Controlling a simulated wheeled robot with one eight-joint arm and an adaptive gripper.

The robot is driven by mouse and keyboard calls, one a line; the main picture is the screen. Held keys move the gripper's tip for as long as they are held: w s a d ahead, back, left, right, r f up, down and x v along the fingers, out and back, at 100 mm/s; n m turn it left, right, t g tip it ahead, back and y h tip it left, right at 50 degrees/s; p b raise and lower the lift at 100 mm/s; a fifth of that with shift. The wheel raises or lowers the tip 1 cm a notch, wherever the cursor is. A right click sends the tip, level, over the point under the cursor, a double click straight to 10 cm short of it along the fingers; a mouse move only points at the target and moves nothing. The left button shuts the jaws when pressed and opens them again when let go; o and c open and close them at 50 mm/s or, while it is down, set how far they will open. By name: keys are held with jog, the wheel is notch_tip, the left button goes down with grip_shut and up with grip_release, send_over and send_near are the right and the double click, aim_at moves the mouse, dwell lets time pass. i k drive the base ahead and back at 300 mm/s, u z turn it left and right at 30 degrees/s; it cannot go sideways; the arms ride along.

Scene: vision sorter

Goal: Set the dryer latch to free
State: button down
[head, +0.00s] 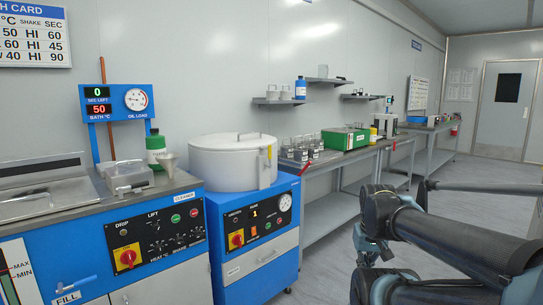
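The dryer appears to be the white round drum with a lid (232,160) on a blue cabinet (255,245), left of the middle in the head view. A small yellow and red piece (269,153) on the drum's right side may be the latch; it is too small to tell its setting. The cabinet front has a dark panel with a red and yellow rotary switch (236,239), a small lit display, buttons and a round gauge (285,202). My arm's dark links fill the lower right, apart from the dryer. My gripper is not in view.
A blue cleaner unit (160,240) with a red rotary switch stands left of the dryer. A green and white bottle (156,145) and a funnel stand on it. A long grey bench (330,160) with beaker racks and a green case runs right. The floor at right is clear toward the door (502,110).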

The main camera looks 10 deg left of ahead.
aim_at(269, 147)
jog(key=z, duration=0.05)
jog(key=i, duration=1)
jog(key=u, duration=0.05)
